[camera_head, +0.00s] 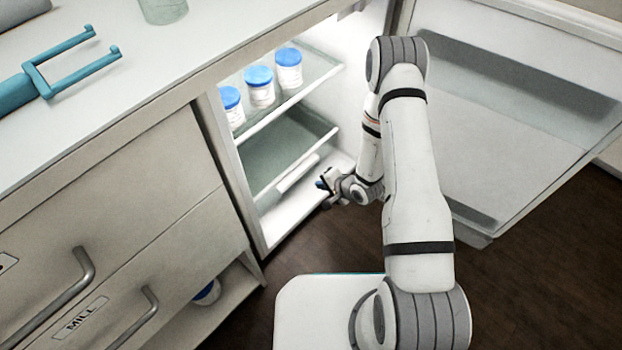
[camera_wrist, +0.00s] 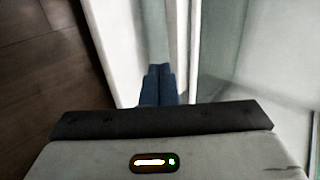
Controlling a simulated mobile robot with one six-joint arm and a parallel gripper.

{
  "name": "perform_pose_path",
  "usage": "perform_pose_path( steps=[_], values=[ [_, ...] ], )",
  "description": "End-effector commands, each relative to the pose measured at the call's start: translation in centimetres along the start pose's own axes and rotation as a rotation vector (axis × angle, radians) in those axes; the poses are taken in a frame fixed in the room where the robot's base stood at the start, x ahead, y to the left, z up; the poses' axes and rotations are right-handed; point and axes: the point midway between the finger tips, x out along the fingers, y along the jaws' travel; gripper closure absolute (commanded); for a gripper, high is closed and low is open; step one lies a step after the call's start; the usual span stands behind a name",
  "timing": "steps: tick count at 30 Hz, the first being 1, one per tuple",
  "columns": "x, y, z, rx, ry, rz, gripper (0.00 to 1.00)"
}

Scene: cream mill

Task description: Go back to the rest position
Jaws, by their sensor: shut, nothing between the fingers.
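My gripper (camera_head: 322,185) is in front of the lower part of an open, lit fridge (camera_head: 257,215), at its lower front opening. In the wrist view the two blue fingertips (camera_wrist: 160,72) are together, with nothing seen between them. The fingers point toward a pale upright surface and a glassy panel. Whether they touch anything there I cannot tell.
Several white jars with blue lids (camera_head: 260,87) stand on the upper fridge shelf. The open fridge door (camera_head: 500,130) is at the right, close to my arm. A counter (camera_head: 150,65) with a teal two-pronged tool (camera_head: 75,60) and drawers (camera_head: 130,190) are at the left. Dark floor (camera_head: 530,290) is clear.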

Motion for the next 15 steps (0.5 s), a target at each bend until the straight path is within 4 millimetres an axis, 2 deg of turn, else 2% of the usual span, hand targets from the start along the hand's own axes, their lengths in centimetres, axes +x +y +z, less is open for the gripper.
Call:
perform_pose_path(
  steps=[1,6,15],
  values=[
    [-1.2,-0.3,0.0,0.003,0.001,0.000,1.00],
    [-2.8,-0.1,0.0,0.001,0.000,0.000,1.00],
    [-3.1,0.0,0.0,-0.001,0.000,0.000,1.00]
  ],
)
